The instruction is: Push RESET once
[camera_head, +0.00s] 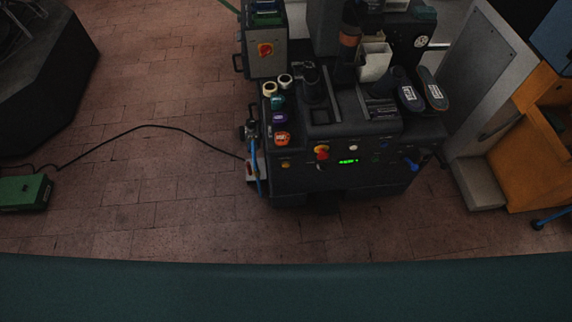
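The heel press (335,185), a dark machine, stands upright right of the centre of the head view. Its front panel carries a red knob on yellow (321,152), a white button (353,147), a small dark blue button (383,146), a small yellow-orange part (286,164) and a lit green display (348,161). A blue-ended handle (411,164) sits at the panel's right. The labels are too small to read, so I cannot tell which control is RESET. Neither of my grippers shows in this view.
Two shoe soles (433,91) and several coloured rolls (281,138) rest on the press. A grey cabinet with a red switch (265,50) stands behind. A black cable (150,126) crosses the brick floor to a green box (22,192). An orange unit (535,150) stands right. Floor before the press is clear.

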